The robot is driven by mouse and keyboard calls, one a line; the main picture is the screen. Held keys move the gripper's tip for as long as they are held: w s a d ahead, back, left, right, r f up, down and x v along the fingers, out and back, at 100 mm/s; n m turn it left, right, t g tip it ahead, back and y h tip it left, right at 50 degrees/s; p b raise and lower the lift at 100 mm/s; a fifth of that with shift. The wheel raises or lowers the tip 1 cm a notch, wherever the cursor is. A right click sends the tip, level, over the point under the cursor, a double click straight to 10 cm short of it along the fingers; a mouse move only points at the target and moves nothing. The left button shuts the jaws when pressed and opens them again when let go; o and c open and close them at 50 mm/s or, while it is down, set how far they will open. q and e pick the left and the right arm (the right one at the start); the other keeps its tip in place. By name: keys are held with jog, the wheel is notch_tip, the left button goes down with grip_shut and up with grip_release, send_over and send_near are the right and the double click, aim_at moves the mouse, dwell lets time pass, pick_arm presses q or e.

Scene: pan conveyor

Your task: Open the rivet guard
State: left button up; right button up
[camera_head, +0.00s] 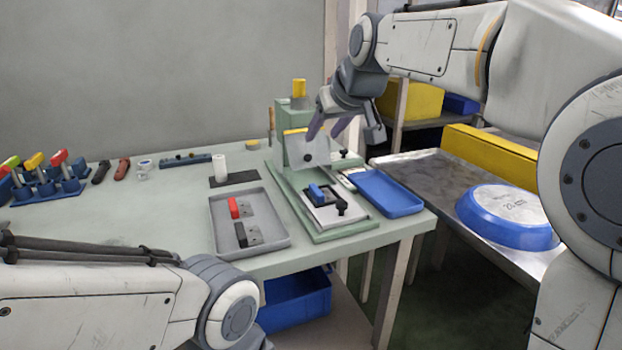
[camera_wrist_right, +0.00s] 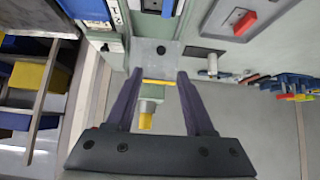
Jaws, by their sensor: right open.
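The green rivet press (camera_head: 282,117) stands on the bench, with a yellow block (camera_head: 299,88) on top. A grey plate, seemingly the rivet guard (camera_head: 308,153), hangs upright on its front with a yellow strip along the top edge. In the right wrist view the guard (camera_wrist_right: 150,58) lies just beyond my fingertips, its yellow strip (camera_wrist_right: 158,82) between them. My right gripper (camera_head: 330,137) is open and empty at the guard; contact cannot be told. My left arm shows at lower left, but its gripper is out of view.
Below the guard is a fixture (camera_head: 338,213) with a blue part and black clamp. A blue tray (camera_head: 388,193) is right of it, and a grey tray (camera_head: 218,236) with red and black parts left. A metal conveyor (camera_head: 420,170) carries a blue pan (camera_head: 505,215).

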aim_at(309, 157)
jog(key=b+x, duration=0.1)
jog(key=x, duration=0.9)
jog(key=shift+f+b, duration=0.1)
jog(key=shift+b, duration=0.3)
grip_shut()
dwell(0.9)
